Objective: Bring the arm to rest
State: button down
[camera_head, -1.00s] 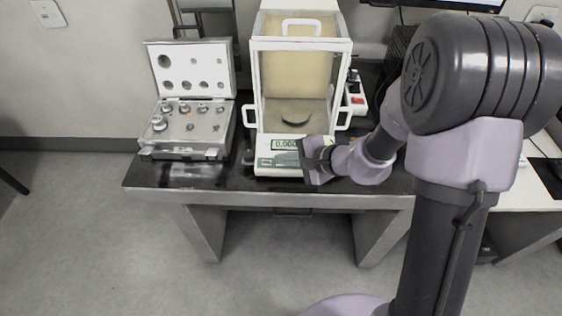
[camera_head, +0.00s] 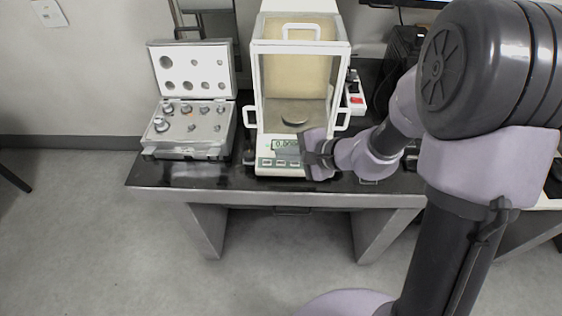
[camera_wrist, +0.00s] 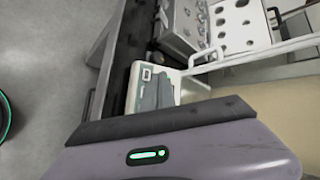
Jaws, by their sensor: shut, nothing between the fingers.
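My gripper (camera_head: 308,158) is shut and empty. In the head view it is at the front right of the white balance (camera_head: 263,140), beside the display and over the table's front part. In the wrist view my gripper's fingers (camera_wrist: 156,94) show as a grey shape in front of the balance's front panel (camera_wrist: 137,86). I cannot tell if they touch it. My arm reaches in from the right, with its elbow high at the right edge. The balance has a glass draft shield with white handles. Its round pan (camera_head: 294,116) looks empty and its display (camera_head: 287,144) is lit.
An open weight case (camera_head: 190,130) with several metal weights stands left of the balance on the dark table (camera_head: 160,176). A small device with a red switch (camera_head: 356,99) stands right of the balance. The floor in front is clear.

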jog(key=s+a+r+n+g, duration=0.2)
jog(key=s+r+n, duration=0.2)
jog(key=s+r, duration=0.55)
jog(key=s+d+r+n+h, duration=0.1)
jog(key=s+d+r+h, duration=0.1)
jog(key=s+d, duration=0.3)
jog(key=s+d+r+n+t+h, duration=0.1)
jog(key=s+d+r+n+h, duration=0.1)
jog(key=s+d, duration=0.4)
jog(key=s+r+h, duration=0.1)
jog(key=h, duration=0.1)
jog(key=shift+s+r+h, duration=0.3)
jog(key=shift+h, duration=0.1)
jog(key=shift+d, duration=0.1)
